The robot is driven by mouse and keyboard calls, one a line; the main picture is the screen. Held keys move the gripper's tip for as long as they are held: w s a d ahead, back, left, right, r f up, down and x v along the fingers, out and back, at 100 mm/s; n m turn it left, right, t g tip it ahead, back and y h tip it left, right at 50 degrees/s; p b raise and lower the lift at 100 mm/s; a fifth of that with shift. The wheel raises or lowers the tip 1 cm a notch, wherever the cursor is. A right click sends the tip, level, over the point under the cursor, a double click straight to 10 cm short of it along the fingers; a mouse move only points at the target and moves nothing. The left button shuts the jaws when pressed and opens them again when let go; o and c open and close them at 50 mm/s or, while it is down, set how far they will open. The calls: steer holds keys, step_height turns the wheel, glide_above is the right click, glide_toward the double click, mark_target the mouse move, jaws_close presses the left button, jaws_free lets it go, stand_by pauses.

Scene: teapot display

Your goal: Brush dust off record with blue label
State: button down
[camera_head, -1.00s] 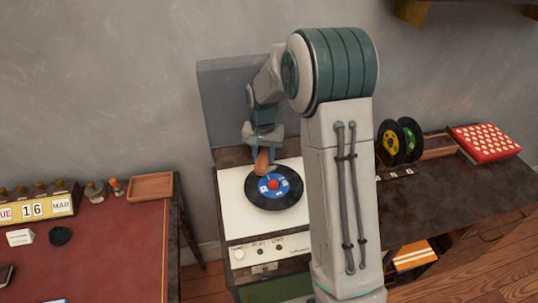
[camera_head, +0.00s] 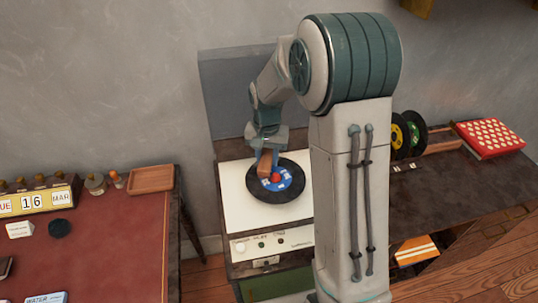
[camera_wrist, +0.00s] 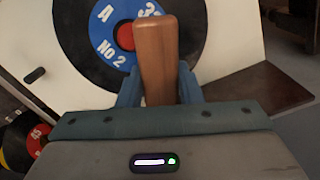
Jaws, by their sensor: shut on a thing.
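The record with the blue label (camera_head: 290,191) lies flat on the white top of a record player (camera_head: 240,205). Its black disc also shows in the wrist view (camera_wrist: 75,40), with a blue label and a red centre. My gripper (camera_head: 267,150) is above the record's far left part. In the wrist view my gripper (camera_wrist: 158,90) is shut on a brown wooden brush handle (camera_wrist: 156,55). The brush's lower end is hidden, so I cannot tell whether it touches the record.
Records with yellow and green labels (camera_head: 410,135) stand in a rack on the dark table at right. A red patterned box (camera_head: 490,137) lies beyond them. A red-topped desk (camera_head: 110,240) with a wooden tray (camera_head: 152,179) and a calendar (camera_head: 35,200) is at left.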

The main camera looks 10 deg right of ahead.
mark_target(263, 157)
steer(key=shift+w+a+f+p, duration=0.1)
steer(key=shift+w+a+p, duration=0.15)
steer(key=shift+w, duration=0.7)
steer(key=shift+w+a+p, duration=0.15)
steer(key=shift+w+a, duration=0.05)
steer(key=shift+w, duration=0.75)
steer(key=shift+s+a+f, duration=0.1)
steer(key=shift+a, duration=0.5)
steer(key=shift+s+d+f+b, duration=0.15)
steer(key=shift+s+b, duration=0.1)
steer(key=shift+s, duration=0.4)
steer(key=shift+s+d+r+b, duration=0.1)
steer(key=shift+s+d+b, duration=0.15)
steer(key=shift+s, duration=0.4)
steer(key=shift+s+d+f+b, duration=0.1)
steer(key=shift+s+b, duration=0.2)
steer(key=shift+s, duration=0.35)
steer(key=shift+r+p, duration=2.15)
steer(key=shift+r, duration=0.9)
steer(key=shift+r+p, duration=1.05)
steer(key=shift+r, duration=0.5)
